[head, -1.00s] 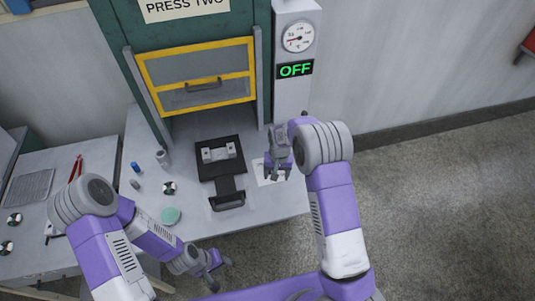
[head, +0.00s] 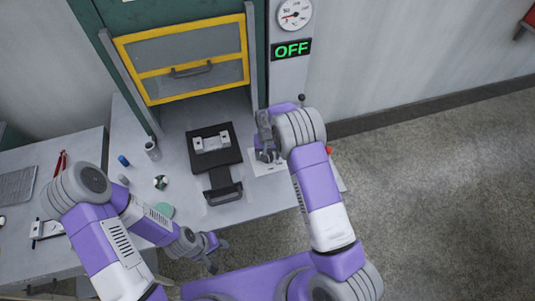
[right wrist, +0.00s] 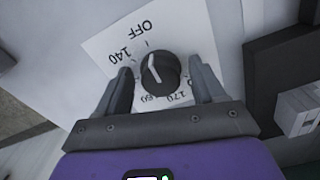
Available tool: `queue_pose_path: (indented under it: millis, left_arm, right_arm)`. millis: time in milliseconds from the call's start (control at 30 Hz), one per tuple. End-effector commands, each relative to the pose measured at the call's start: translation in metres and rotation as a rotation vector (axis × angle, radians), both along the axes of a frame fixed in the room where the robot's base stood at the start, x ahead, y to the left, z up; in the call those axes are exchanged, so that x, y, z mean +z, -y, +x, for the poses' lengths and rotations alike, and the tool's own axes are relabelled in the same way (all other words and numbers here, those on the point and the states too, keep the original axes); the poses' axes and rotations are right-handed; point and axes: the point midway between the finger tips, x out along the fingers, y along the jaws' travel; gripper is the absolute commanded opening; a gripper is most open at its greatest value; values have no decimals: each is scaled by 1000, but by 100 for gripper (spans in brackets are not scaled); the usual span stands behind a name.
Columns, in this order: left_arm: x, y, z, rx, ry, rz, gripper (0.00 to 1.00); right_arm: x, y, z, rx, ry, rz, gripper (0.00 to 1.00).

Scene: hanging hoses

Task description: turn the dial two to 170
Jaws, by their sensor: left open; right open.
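The dial (right wrist: 160,70) is a round black knob with a white pointer line, on a white plate (right wrist: 110,48) marked OFF, 140, a partly hidden label and 170. Its pointer lies roughly toward the OFF mark. In the right wrist view my right gripper (right wrist: 160,88) is open, its two fingers on either side of the knob; I cannot tell whether they touch it. In the head view my right gripper (head: 265,154) is over the plate and hides the dial. The display (head: 291,49) reads OFF in green. My left gripper (head: 214,256) is open, near the bench's front edge.
A round gauge (head: 294,14) is above the display. A yellow-framed press guard (head: 185,58) stands behind a black fixture (head: 215,146) holding a light block. A red button (head: 329,150) shows right of my right arm. Small items, including a blue cylinder (head: 123,161), lie at left.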

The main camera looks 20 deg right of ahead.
Motion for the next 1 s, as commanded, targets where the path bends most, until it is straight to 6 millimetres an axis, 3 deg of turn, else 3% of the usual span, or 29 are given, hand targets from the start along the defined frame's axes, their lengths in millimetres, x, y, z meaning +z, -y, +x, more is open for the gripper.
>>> queue_pose_path:
  millis: [200, 567, 1000]
  left_arm:
    - [0, 0, 0, 0, 0, 0, 43]
    - [0, 0, 0, 0, 0, 0, 43]
    - [-10, 0, 0, 0, 0, 0, 43]
  right_arm:
    - [0, 0, 0, 0, 0, 0, 66]
    - [0, 0, 0, 0, 0, 0, 13]
    - [-1, 0, 0, 111, 0, 1, 13]
